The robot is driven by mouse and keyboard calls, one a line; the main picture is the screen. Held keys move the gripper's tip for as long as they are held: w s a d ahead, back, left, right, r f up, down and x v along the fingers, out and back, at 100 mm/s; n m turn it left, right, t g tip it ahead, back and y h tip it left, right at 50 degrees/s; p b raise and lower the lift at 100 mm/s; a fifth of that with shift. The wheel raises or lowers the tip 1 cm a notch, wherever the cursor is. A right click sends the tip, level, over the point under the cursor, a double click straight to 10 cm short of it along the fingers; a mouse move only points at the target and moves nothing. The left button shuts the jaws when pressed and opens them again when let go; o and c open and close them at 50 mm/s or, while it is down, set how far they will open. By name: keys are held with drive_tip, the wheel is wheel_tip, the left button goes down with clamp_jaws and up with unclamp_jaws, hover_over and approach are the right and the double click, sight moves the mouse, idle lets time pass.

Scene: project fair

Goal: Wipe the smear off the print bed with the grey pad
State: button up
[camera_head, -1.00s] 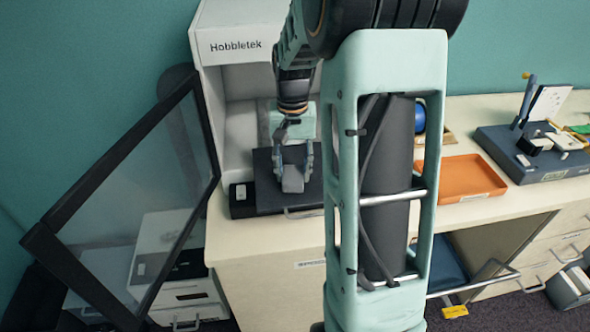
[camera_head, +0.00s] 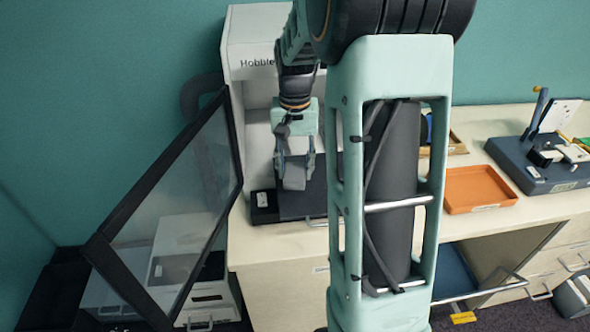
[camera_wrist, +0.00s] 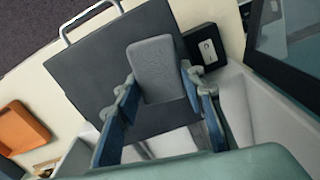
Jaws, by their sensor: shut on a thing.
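My gripper (camera_head: 294,172) is shut on the grey pad (camera_head: 295,177), at the front of the white printer. In the wrist view the pad (camera_wrist: 154,66) sits between my two fingers (camera_wrist: 160,96), over the dark print bed (camera_wrist: 90,65). In the head view the bed (camera_head: 318,188) is partly hidden by the pad, my gripper and my arm. I cannot tell whether the pad touches the bed. No smear can be made out on the visible part of the bed.
The printer's dark-framed clear door (camera_head: 180,210) hangs open at the left. A small black box (camera_head: 263,207) sits beside the bed. An orange tray (camera_head: 478,190) and a dark blue stand (camera_head: 545,170) are on the counter at the right.

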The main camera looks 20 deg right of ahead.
drive_tip(key=shift+r+p, duration=1)
drive_tip(key=shift+r, duration=0.65)
